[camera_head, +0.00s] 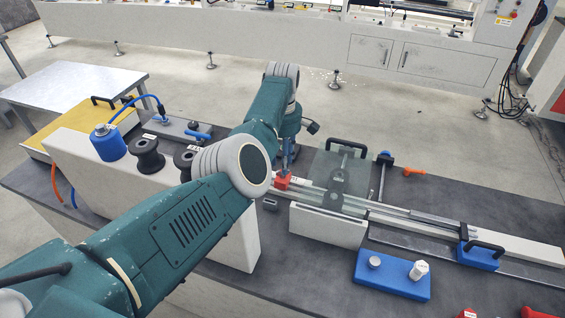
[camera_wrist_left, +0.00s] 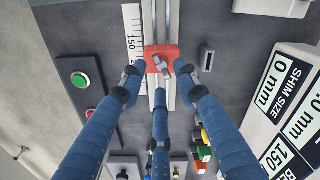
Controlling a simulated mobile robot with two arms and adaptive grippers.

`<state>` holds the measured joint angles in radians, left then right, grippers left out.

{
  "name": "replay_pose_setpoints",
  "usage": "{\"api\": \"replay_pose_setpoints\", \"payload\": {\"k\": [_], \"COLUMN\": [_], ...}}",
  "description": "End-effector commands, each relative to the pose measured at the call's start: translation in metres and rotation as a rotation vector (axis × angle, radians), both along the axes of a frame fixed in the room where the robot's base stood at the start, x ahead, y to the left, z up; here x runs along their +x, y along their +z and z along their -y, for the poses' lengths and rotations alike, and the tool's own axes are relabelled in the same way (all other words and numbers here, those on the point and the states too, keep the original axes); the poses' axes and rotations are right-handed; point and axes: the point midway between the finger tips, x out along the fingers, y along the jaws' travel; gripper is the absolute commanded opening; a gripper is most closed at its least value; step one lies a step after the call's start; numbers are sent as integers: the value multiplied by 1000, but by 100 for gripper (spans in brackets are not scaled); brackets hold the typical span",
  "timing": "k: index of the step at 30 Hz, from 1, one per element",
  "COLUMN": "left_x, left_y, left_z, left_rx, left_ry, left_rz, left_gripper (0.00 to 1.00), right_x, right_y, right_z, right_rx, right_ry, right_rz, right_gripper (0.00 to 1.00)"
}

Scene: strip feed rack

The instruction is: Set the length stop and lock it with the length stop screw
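The length stop appears to be the red block (camera_head: 283,183) on the rails at the left end of the strip feed. In the left wrist view the red block (camera_wrist_left: 151,53) sits across two bright rails, with a grey length stop screw (camera_wrist_left: 163,66) with a small handle on it. My left gripper (camera_head: 289,158) is above the block, pointing down. In the wrist view its blue fingers (camera_wrist_left: 160,76) are spread around the screw, two at the block's sides and one in front. I see no clear grip on the screw or block. My right gripper is out of view.
A clear guard plate (camera_head: 340,177) stands right of the block. A blue holder (camera_head: 392,275) lies in front.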

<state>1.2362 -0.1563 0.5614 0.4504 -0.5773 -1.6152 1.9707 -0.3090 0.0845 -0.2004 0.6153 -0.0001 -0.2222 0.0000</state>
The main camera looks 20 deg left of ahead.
Motion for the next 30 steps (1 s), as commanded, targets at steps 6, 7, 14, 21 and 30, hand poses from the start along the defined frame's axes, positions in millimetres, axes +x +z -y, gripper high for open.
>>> {"api": "replay_pose_setpoints", "payload": {"k": [6, 7, 14, 21, 30], "left_x": [0, 0, 0, 0, 0], "left_y": [-22, -23, -25, -25, -25], "left_z": [0, 0, 0, 0, 0], "left_rx": [1, 1, 0, 0, 0], "left_ry": [0, 0, 0, 0, -11], "left_rz": [0, 0, 1, 1, 1], "left_gripper": [31, 31, 31, 0, 0], "right_x": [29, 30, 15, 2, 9], "right_y": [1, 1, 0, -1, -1], "right_z": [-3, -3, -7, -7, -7], "right_rx": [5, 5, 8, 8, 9], "right_ry": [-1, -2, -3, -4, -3], "right_rz": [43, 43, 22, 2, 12], "right_gripper": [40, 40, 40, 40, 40]}}
